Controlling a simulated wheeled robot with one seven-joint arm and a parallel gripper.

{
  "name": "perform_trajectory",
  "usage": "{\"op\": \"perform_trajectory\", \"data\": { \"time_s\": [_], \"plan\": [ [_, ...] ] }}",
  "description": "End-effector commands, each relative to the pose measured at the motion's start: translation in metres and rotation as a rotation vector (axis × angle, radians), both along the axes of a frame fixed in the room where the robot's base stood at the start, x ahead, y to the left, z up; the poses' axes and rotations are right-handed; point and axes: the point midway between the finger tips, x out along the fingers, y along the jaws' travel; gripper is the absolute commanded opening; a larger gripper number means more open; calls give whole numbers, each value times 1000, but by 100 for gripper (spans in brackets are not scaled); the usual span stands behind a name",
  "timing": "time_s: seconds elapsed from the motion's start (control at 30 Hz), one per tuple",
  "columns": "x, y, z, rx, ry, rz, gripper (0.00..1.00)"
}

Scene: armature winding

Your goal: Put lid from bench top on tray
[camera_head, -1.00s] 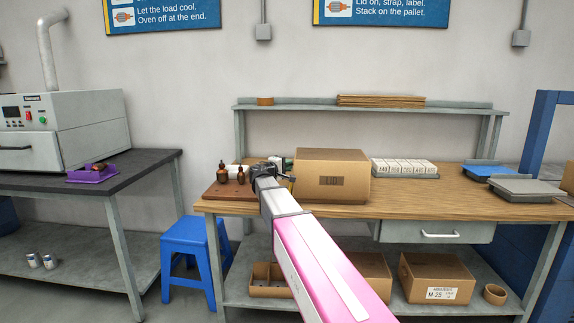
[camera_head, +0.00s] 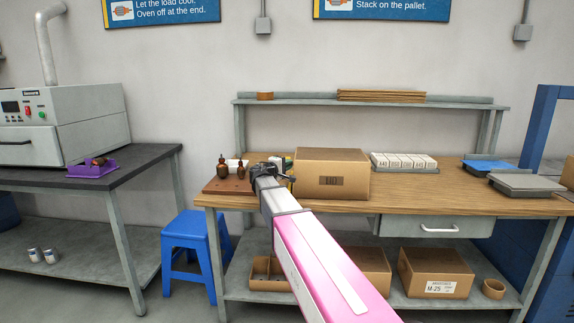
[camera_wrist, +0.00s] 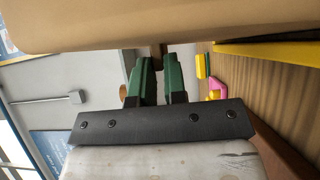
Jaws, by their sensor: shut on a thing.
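My gripper (camera_head: 266,168) is over the left part of the wooden bench, just left of a cardboard box. In the wrist view its green fingers (camera_wrist: 157,80) are shut on a small, narrow brown thing (camera_wrist: 157,50), mostly hidden; I cannot tell what it is. A flat grey lid-like piece (camera_head: 526,185) lies at the right end of the bench top. A blue tray-like piece (camera_head: 490,167) is just behind it. I cannot tell for sure which is lid and which is tray.
The cardboard box (camera_head: 332,174) stands right beside my gripper; a big tan surface fills the top of the wrist view. Brown bottles (camera_head: 222,168) stand at left. White boxes (camera_head: 404,161) sit mid-bench. A purple tray (camera_head: 93,169) is on the dark left table.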

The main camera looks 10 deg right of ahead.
Motion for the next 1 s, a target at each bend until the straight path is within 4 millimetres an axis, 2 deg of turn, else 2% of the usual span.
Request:
{"op": "perform_trajectory", "data": {
  "time_s": [0.27,0.3,0.4,0.77,1.0],
  "plan": [
    [0,0,0,-1,0,0,0],
    [0,0,0,-1,0,0,16],
    [0,0,0,-1,0,0,42],
    [-4,4,-1,1,-1,1,42],
    [-28,33,-1,0,0,3,42]
  ]
}}
